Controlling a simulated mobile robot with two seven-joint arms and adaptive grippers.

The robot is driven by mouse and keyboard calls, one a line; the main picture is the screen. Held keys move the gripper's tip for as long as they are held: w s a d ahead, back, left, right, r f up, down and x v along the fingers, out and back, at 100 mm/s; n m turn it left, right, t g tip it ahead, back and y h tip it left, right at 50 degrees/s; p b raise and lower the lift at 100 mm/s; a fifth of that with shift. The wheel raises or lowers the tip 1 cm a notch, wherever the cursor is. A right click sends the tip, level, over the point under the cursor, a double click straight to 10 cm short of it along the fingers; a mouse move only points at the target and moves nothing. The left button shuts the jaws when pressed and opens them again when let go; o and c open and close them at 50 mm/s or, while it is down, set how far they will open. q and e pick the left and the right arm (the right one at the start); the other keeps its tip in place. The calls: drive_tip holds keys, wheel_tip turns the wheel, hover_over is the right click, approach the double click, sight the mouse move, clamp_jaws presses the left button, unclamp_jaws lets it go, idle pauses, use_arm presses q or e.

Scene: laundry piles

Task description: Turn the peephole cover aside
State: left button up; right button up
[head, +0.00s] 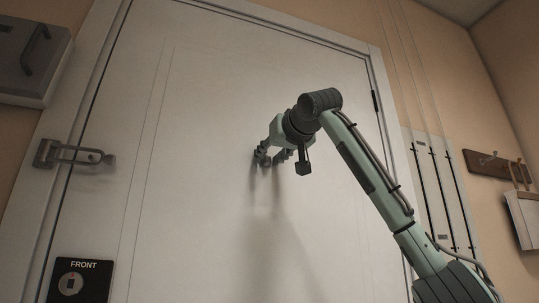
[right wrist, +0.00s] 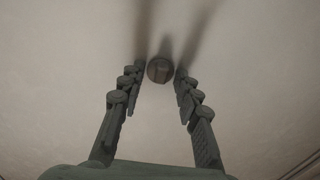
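The round peephole cover (right wrist: 159,69) is a small brownish-grey disc on the white door (head: 200,120). In the right wrist view it lies just beyond and between the fingertips of my right gripper (right wrist: 158,78). The fingers are apart, with a gap on each side of the disc; I cannot tell whether either tip touches it. In the head view my right gripper (head: 267,158) is up against or very near the door's middle, and the cover is hidden there. My left gripper is in neither view.
A latch bar (head: 75,154) sticks out at the door's left edge. A black panel marked FRONT (head: 82,280) is at the lower left. A grey box (head: 32,58) hangs at the upper left. A hook rack (head: 495,166) is on the right wall. The door around the gripper is bare.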

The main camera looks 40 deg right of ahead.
clamp_jaws()
idle(0.3)
drive_tip(key=shift+a, duration=0.1)
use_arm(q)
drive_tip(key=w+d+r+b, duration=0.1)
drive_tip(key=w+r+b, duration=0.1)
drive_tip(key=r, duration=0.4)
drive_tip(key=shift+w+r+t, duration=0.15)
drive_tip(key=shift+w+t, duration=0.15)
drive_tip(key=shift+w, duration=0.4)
use_arm(e)
drive_tip(key=m, duration=0.4)
drive_tip(key=a+r+m, duration=0.1)
drive_tip(key=m, duration=0.4)
drive_tip(key=a+m, duration=0.1)
drive_tip(key=m, duration=0.4)
drive_tip(key=shift+w+r, duration=0.25)
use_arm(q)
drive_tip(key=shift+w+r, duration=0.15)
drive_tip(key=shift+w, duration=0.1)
